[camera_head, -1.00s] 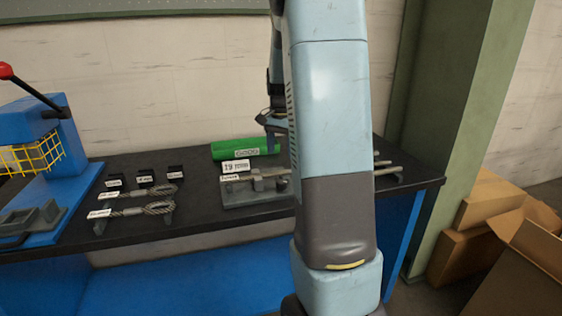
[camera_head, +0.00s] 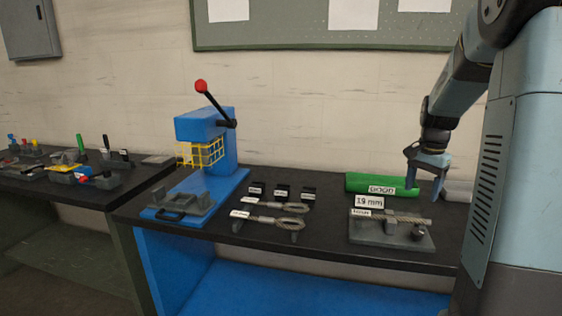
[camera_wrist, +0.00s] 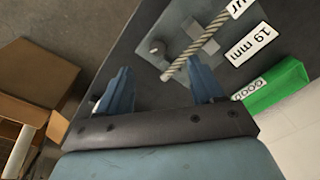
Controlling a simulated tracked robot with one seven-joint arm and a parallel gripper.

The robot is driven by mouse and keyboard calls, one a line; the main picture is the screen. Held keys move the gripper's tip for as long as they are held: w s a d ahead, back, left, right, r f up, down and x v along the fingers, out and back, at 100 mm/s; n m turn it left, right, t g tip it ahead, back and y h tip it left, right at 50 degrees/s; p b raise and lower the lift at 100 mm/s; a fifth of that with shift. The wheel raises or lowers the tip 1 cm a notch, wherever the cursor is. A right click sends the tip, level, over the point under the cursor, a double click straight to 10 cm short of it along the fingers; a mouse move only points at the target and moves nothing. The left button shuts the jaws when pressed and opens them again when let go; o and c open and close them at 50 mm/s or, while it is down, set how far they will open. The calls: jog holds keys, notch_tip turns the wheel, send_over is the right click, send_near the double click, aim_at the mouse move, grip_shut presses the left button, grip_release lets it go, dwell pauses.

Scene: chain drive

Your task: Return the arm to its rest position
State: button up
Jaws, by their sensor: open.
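My gripper (camera_head: 428,174) hangs open above the right part of the black workbench (camera_head: 325,235), fingers pointing down. In the wrist view its two blue fingers (camera_wrist: 158,88) stand well apart with nothing between them. A grey fixture (camera_head: 390,232) with a rope piece (camera_head: 400,219) lies on the bench below and in front of the gripper. A "19 mm" label (camera_head: 369,201) stands behind the fixture. A green block (camera_head: 372,183) lies just left of the gripper. My arm is bent, with the forearm reaching down from the upper right.
A blue press (camera_head: 208,150) with a red-knobbed lever and yellow guard stands at the bench's left. Rope loops (camera_head: 272,221) and small black blocks (camera_head: 282,192) lie mid-bench. A second bench (camera_head: 85,190) with tools is farther left. Cardboard boxes (camera_wrist: 38,80) show in the wrist view.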

jog(key=s+a+r+n+t, duration=0.2)
jog(key=s+a+r+n, duration=0.3)
jog(key=s+a+r, duration=0.45)
jog(key=s+a+f+n+t, duration=0.2)
jog(key=s+a+n, duration=0.4)
jog(key=s, duration=0.8)
jog(key=a+t, duration=0.1)
jog(key=a, duration=0.2)
jog(key=shift+s, duration=0.35)
